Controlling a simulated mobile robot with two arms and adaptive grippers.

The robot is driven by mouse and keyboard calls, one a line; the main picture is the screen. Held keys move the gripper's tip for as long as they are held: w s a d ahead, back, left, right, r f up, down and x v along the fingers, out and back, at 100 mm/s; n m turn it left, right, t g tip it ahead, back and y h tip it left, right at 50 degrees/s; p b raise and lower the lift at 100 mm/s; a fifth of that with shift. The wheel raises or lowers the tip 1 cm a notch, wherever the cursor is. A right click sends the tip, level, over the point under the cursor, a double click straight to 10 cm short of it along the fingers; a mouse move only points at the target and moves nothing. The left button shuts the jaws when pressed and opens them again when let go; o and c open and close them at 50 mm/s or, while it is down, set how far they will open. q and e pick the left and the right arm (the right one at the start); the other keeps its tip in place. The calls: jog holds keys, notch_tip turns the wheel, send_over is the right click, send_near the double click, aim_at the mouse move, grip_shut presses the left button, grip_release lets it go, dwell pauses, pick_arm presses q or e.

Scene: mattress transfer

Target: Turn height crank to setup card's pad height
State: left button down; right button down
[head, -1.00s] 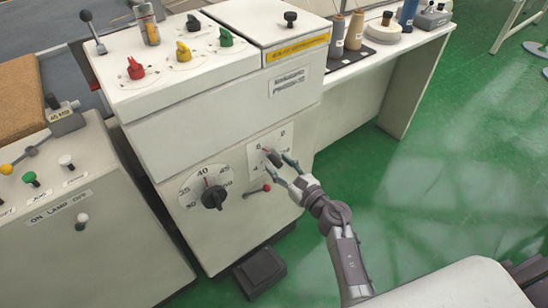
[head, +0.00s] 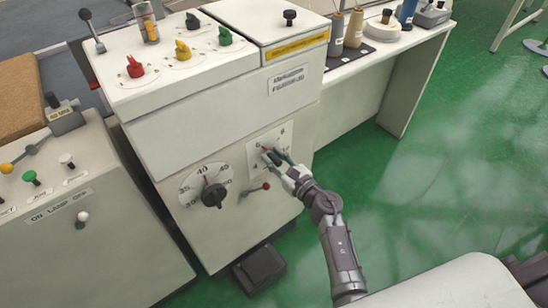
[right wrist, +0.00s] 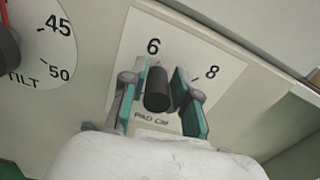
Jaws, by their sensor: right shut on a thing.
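The pad height dial (head: 282,132) is a white plate on the machine's front, with numbers such as 6 and 8 and a small red pointer near 6. In the right wrist view the dial plate (right wrist: 205,55) is marked "PAD CM". Its black crank knob (right wrist: 158,92) sits between the teal fingers of my right gripper (right wrist: 160,88). In the head view my right gripper (head: 274,159) is shut on this knob and hides part of the dial. My left gripper is not in view. I cannot make out a setup card.
The tilt dial (head: 214,194) with its black knob is left of the pad dial. A small red-tipped lever (head: 265,186) sits just below the gripper. A black pedal (head: 262,268) stands on the floor. Green floor (head: 430,200) at right is clear.

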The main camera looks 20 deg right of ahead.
jog(key=shift+s+a+f, duration=0.1)
jog(key=shift+f, duration=0.1)
dwell(0.6)
jog(key=shift+m, duration=0.3)
